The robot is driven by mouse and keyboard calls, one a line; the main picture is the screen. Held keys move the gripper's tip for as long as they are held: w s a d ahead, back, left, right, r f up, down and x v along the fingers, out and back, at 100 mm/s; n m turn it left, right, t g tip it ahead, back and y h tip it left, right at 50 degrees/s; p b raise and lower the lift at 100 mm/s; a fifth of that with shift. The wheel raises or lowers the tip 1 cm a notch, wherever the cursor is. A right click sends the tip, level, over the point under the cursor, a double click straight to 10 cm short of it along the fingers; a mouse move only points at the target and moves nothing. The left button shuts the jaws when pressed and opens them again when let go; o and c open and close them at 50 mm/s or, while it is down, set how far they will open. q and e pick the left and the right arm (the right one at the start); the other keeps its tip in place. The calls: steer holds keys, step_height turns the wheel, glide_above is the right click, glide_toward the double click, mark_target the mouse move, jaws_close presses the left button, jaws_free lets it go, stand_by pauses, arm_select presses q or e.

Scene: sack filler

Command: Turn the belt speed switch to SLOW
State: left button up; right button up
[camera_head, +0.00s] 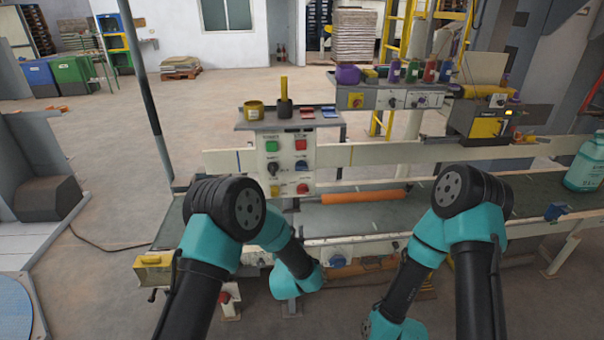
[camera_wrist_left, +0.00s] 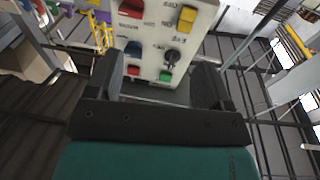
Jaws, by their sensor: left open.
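A cream control panel (camera_head: 287,158) stands at the left end of the conveyor. It carries a black rotary switch (camera_head: 272,168), a blue rotary switch (camera_head: 302,165), a green button (camera_head: 271,146) and a red button (camera_head: 301,145). I cannot read which switch is belt speed. In the left wrist view the panel appears upside down, with the black switch (camera_wrist_left: 171,57) and blue switch (camera_wrist_left: 133,48) beyond the fingers. My left gripper (camera_wrist_left: 160,88) is open and empty, apart from the panel. In the head view it is hidden; my right gripper does not show.
A shelf above the panel holds a yellow cup (camera_head: 254,110) and a dark cup (camera_head: 284,108). Another switch box (camera_head: 390,99) with bottles on top stands behind. A teal jug (camera_head: 584,165) stands at the right.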

mark_target(301, 167)
arm_select(q)
steer(key=d+r+n+t+y, duration=0.1)
steer(key=d+r+t, duration=0.2)
steer(key=d+r, duration=0.3)
steer(key=shift+s+r+t+y, duration=0.3)
steer(key=shift+s+y, duration=0.05)
steer(key=shift+y, duration=0.05)
steer(key=x, duration=1.7)
steer(key=shift+w, duration=0.25)
steer(key=shift+c, duration=0.3)
steer(key=c, duration=0.9)
steer(key=shift+o, duration=0.2)
